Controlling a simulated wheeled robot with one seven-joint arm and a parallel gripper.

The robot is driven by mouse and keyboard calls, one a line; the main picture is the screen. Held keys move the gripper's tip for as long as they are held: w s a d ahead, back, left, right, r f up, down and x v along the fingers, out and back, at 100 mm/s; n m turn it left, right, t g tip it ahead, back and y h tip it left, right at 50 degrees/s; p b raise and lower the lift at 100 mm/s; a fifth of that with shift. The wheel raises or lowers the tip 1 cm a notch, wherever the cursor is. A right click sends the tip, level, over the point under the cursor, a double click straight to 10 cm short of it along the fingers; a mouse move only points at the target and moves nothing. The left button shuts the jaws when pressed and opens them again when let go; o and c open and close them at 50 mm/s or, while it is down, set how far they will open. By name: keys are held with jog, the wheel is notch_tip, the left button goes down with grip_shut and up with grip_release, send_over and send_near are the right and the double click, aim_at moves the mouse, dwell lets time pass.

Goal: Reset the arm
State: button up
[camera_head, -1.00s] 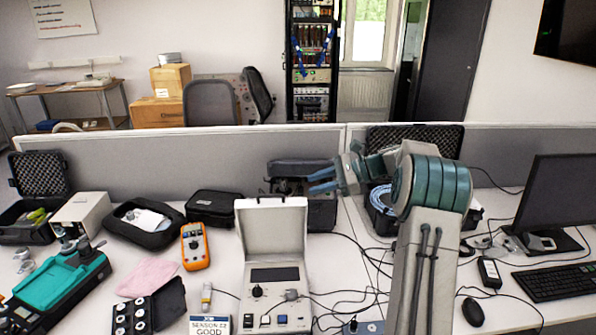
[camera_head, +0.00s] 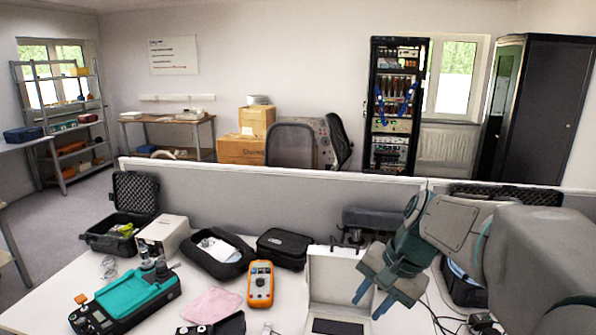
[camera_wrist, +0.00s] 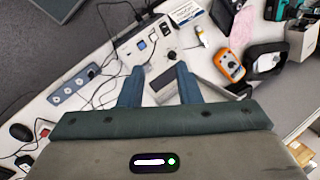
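My gripper (camera_head: 367,307) hangs at the right of the head view, with its two blue fingers pointing down and to the left. It is beside the white case with the raised lid (camera_head: 334,272) and partly overlaps that case's right side in the picture. In the wrist view my gripper (camera_wrist: 160,70) shows its fingers apart with nothing between them. The white case (camera_wrist: 134,46) lies beyond the fingers there. My arm fills the lower right of the head view and hides part of the desk.
On the desk are an orange multimeter (camera_head: 260,285), a teal device (camera_head: 137,297), a pink cloth (camera_head: 212,304) and a black case (camera_head: 284,247). A grey partition (camera_head: 240,203) stands behind them. In the wrist view a power strip (camera_wrist: 75,92) and cables lie left of the fingers.

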jog(key=s+f+n+t+h, duration=0.1)
jog(key=s+n+h, duration=0.1)
jog(key=s, duration=0.4)
jog(key=s+d+f+n+t+h, duration=0.1)
jog(key=s+f+n, duration=0.1)
jog(key=s+n, duration=0.3)
jog(key=shift+s+d+f+h, duration=0.2)
jog(key=shift+s+d+h, duration=0.15)
jog(key=shift+s, duration=0.85)
